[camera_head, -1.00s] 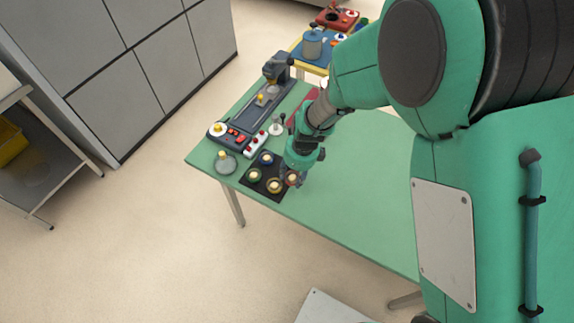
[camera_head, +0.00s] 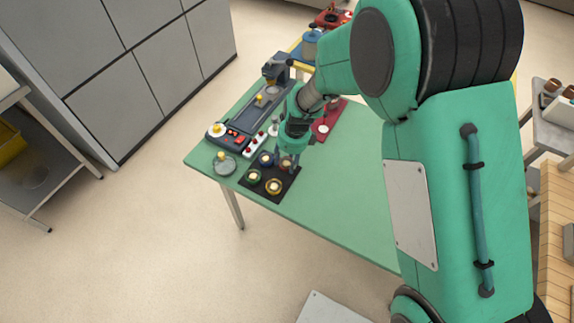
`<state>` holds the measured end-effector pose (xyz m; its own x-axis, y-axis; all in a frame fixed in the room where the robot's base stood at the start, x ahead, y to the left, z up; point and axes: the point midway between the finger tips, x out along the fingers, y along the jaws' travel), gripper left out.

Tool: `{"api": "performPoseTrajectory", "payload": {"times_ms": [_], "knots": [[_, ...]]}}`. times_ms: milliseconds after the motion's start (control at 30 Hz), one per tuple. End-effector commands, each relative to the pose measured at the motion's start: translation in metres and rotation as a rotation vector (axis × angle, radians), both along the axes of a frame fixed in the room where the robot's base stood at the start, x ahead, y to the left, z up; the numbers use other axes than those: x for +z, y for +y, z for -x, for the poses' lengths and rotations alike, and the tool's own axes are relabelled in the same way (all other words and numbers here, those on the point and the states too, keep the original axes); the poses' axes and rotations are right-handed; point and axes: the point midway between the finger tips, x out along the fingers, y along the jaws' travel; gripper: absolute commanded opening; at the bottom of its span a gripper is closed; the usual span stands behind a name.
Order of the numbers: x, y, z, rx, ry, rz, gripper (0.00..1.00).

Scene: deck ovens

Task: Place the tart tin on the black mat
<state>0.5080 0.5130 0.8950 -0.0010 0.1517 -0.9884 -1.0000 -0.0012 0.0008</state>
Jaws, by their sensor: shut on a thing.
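The black mat (camera_head: 286,188) lies on the green table near its front left edge. My gripper (camera_head: 286,165) points down at the mat's back right part. It is shut on a small tart tin (camera_head: 287,162), partly hidden by the fingers. I cannot tell whether this tin touches the mat or hangs just above it.
A red mat (camera_head: 327,119) with a small white item lies behind my gripper. The table's front right is bare.

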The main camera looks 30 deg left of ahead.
Motion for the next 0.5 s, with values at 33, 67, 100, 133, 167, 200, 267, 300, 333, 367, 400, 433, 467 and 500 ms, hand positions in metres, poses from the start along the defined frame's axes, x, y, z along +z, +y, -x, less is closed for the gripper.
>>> {"api": "performPoseTrajectory", "payload": {"times_ms": [33,67,100,133,167,200,267,300,333,367,400,433,467,500], "knots": [[-0.007,0.000,0.000,-0.001,0.001,0.001,0.17],[-0.011,0.000,0.000,-0.001,0.001,0.001,0.17],[-0.015,0.000,0.000,-0.001,0.001,0.001,0.17],[-0.019,0.000,0.000,-0.001,0.001,0.001,0.17],[-0.022,0.000,0.000,-0.001,0.001,0.001,0.17],[-0.025,0.000,0.000,-0.001,0.001,0.001,0.17],[-0.029,0.000,0.000,-0.001,0.001,0.001,0.17],[-0.030,0.000,0.000,-0.001,0.001,0.001,0.17],[-0.030,0.000,0.000,-0.001,0.000,0.000,0.17],[-0.030,0.000,0.000,0.000,0.000,0.000,0.17],[-0.030,0.000,0.000,0.000,0.000,0.000,0.17],[-0.030,0.000,0.000,0.000,0.000,0.000,0.17],[-0.029,0.000,0.000,0.000,0.000,0.000,0.17],[-0.029,0.000,0.000,0.000,0.000,0.000,0.17]]}}
